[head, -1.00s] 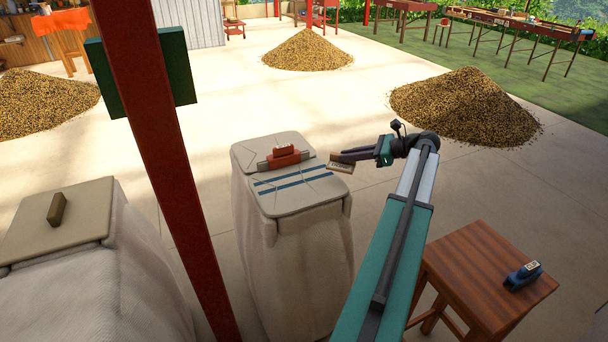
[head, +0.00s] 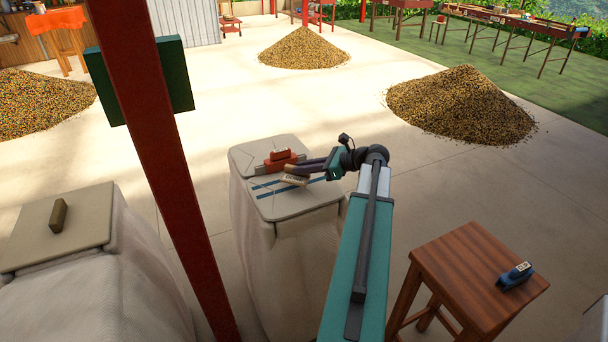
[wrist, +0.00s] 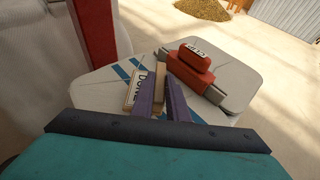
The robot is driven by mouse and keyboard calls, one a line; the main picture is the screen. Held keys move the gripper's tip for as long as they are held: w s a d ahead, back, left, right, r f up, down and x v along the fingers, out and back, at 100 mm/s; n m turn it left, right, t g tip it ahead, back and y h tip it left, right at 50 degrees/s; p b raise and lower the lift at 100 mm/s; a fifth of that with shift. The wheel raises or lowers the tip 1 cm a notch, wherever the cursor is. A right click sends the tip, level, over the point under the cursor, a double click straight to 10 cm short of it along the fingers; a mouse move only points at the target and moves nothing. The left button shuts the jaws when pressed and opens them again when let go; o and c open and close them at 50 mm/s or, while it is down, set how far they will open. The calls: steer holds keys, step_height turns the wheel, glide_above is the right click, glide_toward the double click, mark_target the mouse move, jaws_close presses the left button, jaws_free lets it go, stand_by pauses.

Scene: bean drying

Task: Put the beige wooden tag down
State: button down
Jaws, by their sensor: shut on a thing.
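The beige wooden tag (head: 294,181) is held at the tips of my gripper (head: 292,174), over the top of the middle sack (head: 322,194). In the wrist view, the tag (wrist: 131,93) shows dark lettering on its face, and the purple fingers of my gripper (wrist: 163,95) are shut on it. The sack top (wrist: 100,92) has blue stripes below the tag. I cannot tell whether the tag touches the sack top.
A red post (head: 158,150) stands left of the sack. A wooden stool (head: 465,265) with a blue device (head: 514,276) stands right.

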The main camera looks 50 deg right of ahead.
mark_target(303, 175)
steer(key=shift+f, duration=0.1)
steer(key=shift+f+p, duration=0.6)
steer(key=shift+f, duration=1.05)
steer(key=shift+f, duration=0.15)
steer(key=c, duration=1.7)
jaws_free()
steer(key=shift+c, duration=0.2)
steer(key=shift+r, duration=0.2)
steer(key=b+v, duration=0.3)
steer(key=v, duration=0.8)
steer(key=shift+s+d+r, duration=0.15)
steer(key=shift+s, duration=0.15)
steer(key=shift+s+r, duration=0.1)
steer(key=shift+s, duration=0.05)
